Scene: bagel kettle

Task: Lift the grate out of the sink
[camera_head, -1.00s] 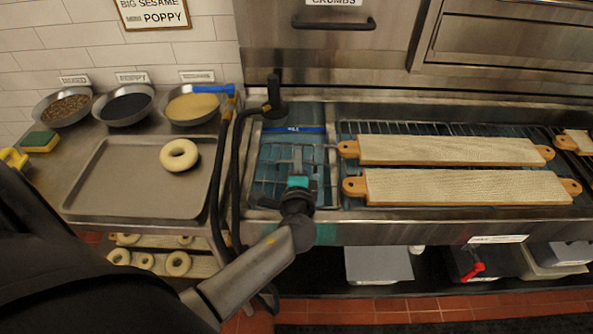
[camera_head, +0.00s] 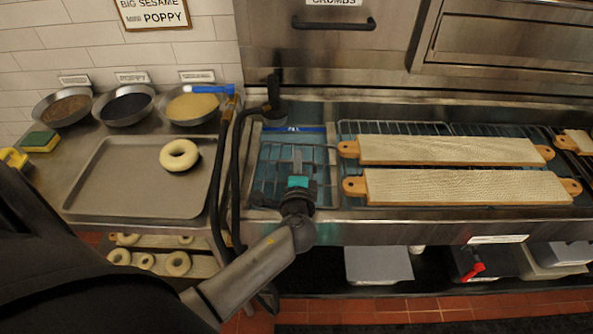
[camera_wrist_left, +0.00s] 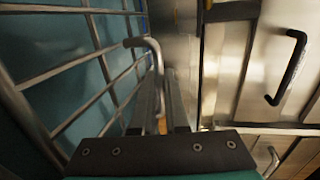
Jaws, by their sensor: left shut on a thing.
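The grate (camera_head: 265,165) is a frame of thin metal bars over the blue-green sink basin, left of the wooden boards. In the left wrist view its bars (camera_wrist_left: 85,62) fill the left side, and a bent metal handle (camera_wrist_left: 148,42) rises from it. My left gripper (camera_head: 297,155) comes in from the front edge and points down at the grate's right part. In the left wrist view its fingers (camera_wrist_left: 160,105) are shut on the grate at the bent handle. The fingers hide part of the grip. I cannot tell how high the grate is above the basin floor. My right gripper is not in view.
Two long boards (camera_head: 450,150) lie on the rack just right of the grate. A black hose (camera_head: 238,160) and a black tap (camera_head: 273,95) stand at its left and back. A tray (camera_head: 130,190) with one bagel (camera_head: 179,155) is on the left counter.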

